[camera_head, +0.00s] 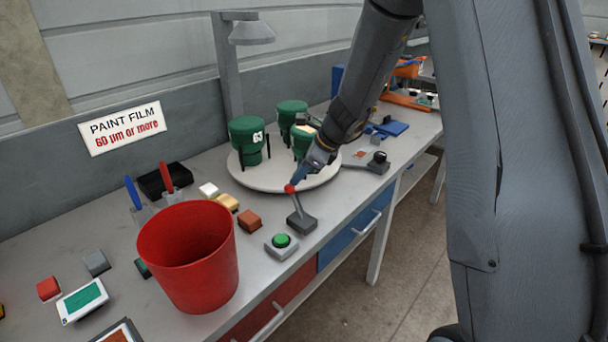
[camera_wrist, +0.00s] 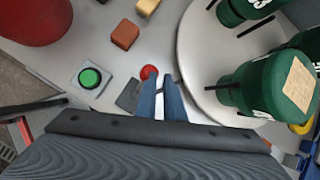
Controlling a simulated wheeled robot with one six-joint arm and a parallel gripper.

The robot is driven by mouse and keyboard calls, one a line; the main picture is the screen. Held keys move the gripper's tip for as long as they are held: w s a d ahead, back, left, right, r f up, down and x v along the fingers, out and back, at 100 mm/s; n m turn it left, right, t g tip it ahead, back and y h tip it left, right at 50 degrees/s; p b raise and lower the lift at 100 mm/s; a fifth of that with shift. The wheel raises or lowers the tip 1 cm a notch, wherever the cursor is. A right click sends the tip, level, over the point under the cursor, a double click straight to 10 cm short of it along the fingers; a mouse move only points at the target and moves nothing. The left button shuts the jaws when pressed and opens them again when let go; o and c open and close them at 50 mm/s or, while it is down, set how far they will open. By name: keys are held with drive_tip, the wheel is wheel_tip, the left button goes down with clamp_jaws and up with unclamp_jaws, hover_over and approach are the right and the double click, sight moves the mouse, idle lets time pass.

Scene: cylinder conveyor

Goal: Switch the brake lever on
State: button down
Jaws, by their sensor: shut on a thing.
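The brake lever has a red ball knob (camera_head: 290,188) on a thin stem that rises from a grey base (camera_head: 302,222) near the bench's front edge. The stem leans a little to the left in the head view. My gripper (camera_head: 297,178) comes down from the upper right and is shut on the lever at its knob end. In the wrist view, my gripper's blue fingers (camera_wrist: 167,92) are close together, with the red knob (camera_wrist: 149,72) showing at their tips. The grey base (camera_wrist: 127,96) is partly hidden behind the fingers.
A green push button (camera_head: 281,241) sits in front of the lever base. A white turntable (camera_head: 262,177) with green containers (camera_head: 247,138) stands behind. A red bin (camera_head: 190,258) and an orange-brown block (camera_head: 249,220) are to the left. A black-knobbed device (camera_head: 378,160) is right.

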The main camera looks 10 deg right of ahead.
drive_tip(key=shift+w+a, duration=0.1)
drive_tip(key=shift+a, duration=0.1)
wheel_tip(320, 180, up, 11)
drive_tip(key=w+d, duration=0.1)
drive_tip(key=d, duration=0.1)
drive_tip(key=shift+w+d+r, duration=0.15)
drive_tip(key=shift+w+d, duration=0.1)
drive_tip(key=shift+w, duration=0.15)
